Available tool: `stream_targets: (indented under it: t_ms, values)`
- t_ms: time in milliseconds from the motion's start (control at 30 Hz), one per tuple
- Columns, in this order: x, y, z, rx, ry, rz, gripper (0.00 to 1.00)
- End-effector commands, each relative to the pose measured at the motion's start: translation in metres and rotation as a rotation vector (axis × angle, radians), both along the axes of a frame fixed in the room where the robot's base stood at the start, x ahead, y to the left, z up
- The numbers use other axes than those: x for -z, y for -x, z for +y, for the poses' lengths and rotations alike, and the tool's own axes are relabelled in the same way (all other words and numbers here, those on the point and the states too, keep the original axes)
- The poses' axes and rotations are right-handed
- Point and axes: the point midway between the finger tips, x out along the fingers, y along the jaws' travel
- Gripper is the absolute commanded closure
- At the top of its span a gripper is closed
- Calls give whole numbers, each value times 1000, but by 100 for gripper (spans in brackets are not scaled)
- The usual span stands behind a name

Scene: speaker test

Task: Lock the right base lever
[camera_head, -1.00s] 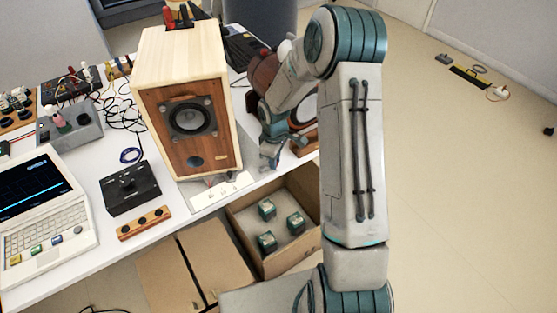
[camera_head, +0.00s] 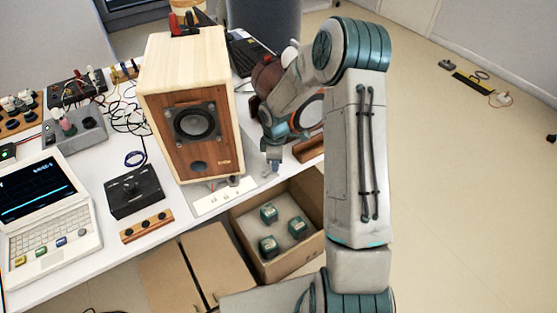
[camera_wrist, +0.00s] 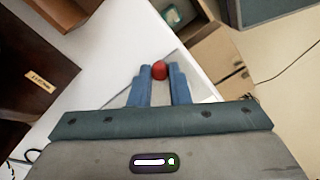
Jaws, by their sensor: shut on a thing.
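The wooden speaker (camera_head: 190,70) stands upright on a pale base (camera_head: 208,204) near the table's front edge; its dark side also shows at the left of the wrist view (camera_wrist: 22,82). My gripper (camera_head: 271,168) is low beside the speaker's right side. In the wrist view, the two blue fingers of my gripper (camera_wrist: 160,82) are closed on a round red knob (camera_wrist: 159,70), taken to be the end of the right base lever. The knob sits between the fingertips. The lever's shaft and its pivot are hidden, so its angle cannot be told.
An open cardboard box (camera_head: 272,262) with several small dark-green blocks stands below the table edge. A laptop (camera_head: 45,205), a black control box (camera_head: 135,192) and cables lie on the white table (camera_head: 110,250) to the left. A round red-brown object (camera_head: 266,75) is behind my arm.

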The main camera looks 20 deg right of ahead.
Motion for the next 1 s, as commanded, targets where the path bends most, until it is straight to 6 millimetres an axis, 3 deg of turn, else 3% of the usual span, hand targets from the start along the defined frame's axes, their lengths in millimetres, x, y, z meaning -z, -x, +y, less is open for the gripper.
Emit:
stream_targets:
  t_ms: [167,200,267,667,1000]
  values:
    - [-3,-6,-3,3,2,-18,100]
    - [-3,-6,-3,4,2,-18,75]
    - [-3,-6,-3,4,2,-17,62]
    - [-10,-3,3,-5,1,-10,62]
    - [-82,-6,1,-1,2,-16,62]
